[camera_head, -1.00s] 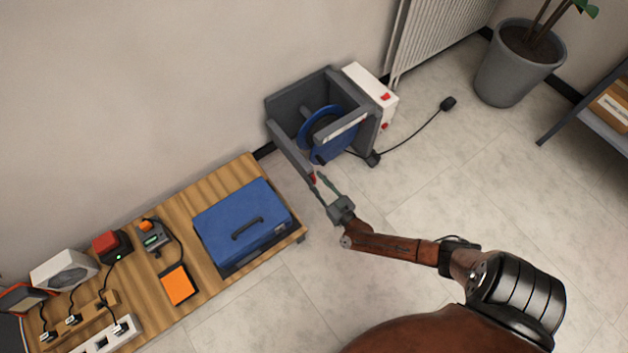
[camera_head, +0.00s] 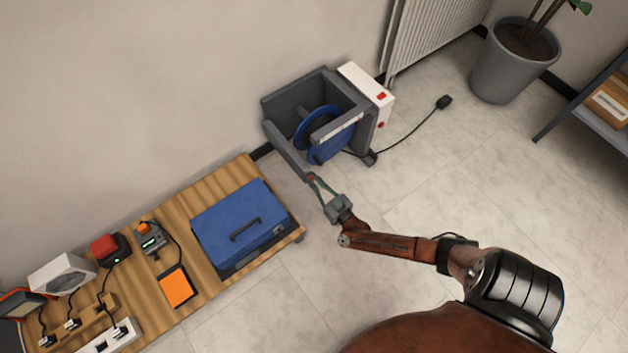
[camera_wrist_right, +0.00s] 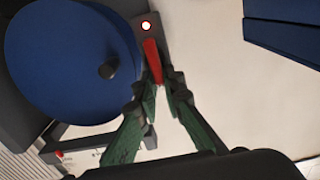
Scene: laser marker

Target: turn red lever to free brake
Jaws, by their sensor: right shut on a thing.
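The red lever (camera_wrist_right: 152,58) is on the dark frame beside a blue disc in the right wrist view. Its upper end is near a round white spot with a red rim (camera_wrist_right: 146,25). My right gripper (camera_wrist_right: 162,78) is shut on the lever's lower end, with one green finger on each side. In the head view my right gripper (camera_head: 313,180) reaches the front left edge of the grey frame (camera_head: 290,152), and the lever is mostly hidden there. The blue reel (camera_head: 327,134) sits inside the frame. My left gripper is not in view.
A white box with red buttons (camera_head: 367,92) is on the frame's right side, and a cable runs to a black plug (camera_head: 444,102). A wooden table (camera_head: 157,205) with a blue case (camera_head: 240,226) stands at the left.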

